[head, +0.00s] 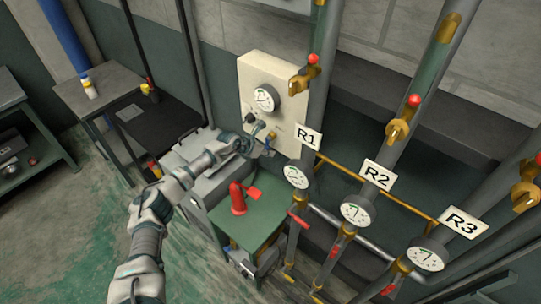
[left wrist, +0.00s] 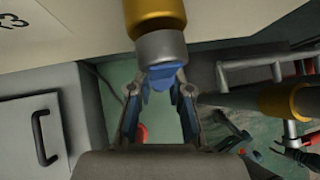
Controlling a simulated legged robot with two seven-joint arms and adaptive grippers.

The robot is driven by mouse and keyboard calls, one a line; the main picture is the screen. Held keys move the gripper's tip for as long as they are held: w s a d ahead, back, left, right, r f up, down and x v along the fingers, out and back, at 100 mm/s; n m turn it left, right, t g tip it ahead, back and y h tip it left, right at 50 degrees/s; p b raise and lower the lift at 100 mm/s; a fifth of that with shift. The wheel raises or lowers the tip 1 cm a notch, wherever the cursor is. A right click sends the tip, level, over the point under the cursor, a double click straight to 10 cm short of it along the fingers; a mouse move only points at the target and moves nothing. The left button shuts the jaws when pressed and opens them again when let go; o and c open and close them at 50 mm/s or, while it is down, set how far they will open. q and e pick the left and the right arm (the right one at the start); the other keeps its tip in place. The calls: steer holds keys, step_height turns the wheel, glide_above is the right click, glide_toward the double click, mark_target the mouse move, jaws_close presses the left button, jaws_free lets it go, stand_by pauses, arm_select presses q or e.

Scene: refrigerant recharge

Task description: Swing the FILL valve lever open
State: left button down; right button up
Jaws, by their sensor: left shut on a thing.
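My left gripper (head: 264,147) is at the lower part of the cream panel (head: 284,76), beside its small valve fittings. In the left wrist view, the two fingers (left wrist: 163,88) are closed on a blue lever (left wrist: 160,75). The lever sits at the end of a grey collar (left wrist: 160,46) on a brass valve body (left wrist: 157,14). The gripper and wrist hide most of the lever in the head view. No FILL lettering is readable, and the lever's exact angle cannot be told. My right gripper is not in view.
A green table (head: 262,222) below carries a red object (head: 238,199). Pipes with gauges and R1 (head: 308,138), R2 (head: 378,176) and R3 (head: 463,223) labels stand to the right. A black cart (head: 160,125) is at the left; open floor lies at lower left.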

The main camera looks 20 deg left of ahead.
arm_select(q)
steer(key=shift+a+f+y, duration=0.25)
steer(key=shift+y, duration=0.05)
steer(key=shift+d, duration=0.1)
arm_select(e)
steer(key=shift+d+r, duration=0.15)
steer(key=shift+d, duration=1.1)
arm_select(q)
steer(key=c, duration=1.1)
jaws_free()
steer(key=shift+w, duration=0.1)
steer(key=shift+a+r, duration=0.15)
steer(key=shift+a, duration=0.1)
steer(key=v, duration=1.1)
steer(key=shift+s+a+r, duration=0.1)
steer(key=shift+s, duration=0.25)
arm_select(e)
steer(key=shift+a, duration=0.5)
